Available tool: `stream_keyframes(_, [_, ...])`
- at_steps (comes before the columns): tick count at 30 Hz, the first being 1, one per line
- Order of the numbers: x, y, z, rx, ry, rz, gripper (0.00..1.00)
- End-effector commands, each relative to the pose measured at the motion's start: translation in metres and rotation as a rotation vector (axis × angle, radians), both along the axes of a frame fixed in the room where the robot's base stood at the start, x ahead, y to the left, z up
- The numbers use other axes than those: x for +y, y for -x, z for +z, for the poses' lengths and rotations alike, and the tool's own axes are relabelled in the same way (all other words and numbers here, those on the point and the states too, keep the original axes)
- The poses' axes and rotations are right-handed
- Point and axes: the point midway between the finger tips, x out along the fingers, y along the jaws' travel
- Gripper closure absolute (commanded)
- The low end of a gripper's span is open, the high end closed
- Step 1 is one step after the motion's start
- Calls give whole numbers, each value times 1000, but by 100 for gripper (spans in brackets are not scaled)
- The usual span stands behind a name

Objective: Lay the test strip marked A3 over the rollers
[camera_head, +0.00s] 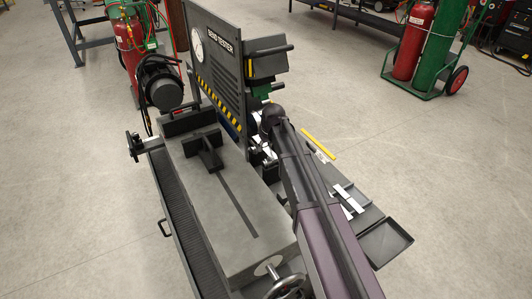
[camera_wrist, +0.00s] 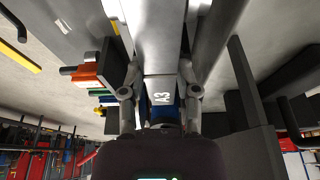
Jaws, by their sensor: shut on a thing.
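The test strip marked A3 (camera_wrist: 159,65) is a pale flat bar in the wrist view, with its white label facing the camera. My gripper (camera_wrist: 160,72) is shut on it, one finger on each side. In the head view my arm covers most of the gripper and the held strip. The bend tester (camera_head: 215,62) is a dark upright panel with a gauge and a yellow-black striped edge, and my arm's end is at its right side. I cannot make out the rollers clearly in either view.
Pale strips (camera_head: 347,199) lie on a dark surface right of my arm, near an open dark tray (camera_head: 384,243). A yellow bar (camera_head: 319,144) lies behind them. A grey machine bed (camera_head: 215,205) with a handwheel (camera_head: 287,288) stands left of my arm.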

Motion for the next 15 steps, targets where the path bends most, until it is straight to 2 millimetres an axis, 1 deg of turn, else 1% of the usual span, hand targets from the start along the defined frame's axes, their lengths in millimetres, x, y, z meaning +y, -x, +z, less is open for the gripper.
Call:
stream_keyframes(1, [0,0,-9,0,0,0,100])
stream_keyframes(4, [0,0,-14,0,0,0,100])
stream_keyframes(15, [0,0,-16,0,0,0,100])
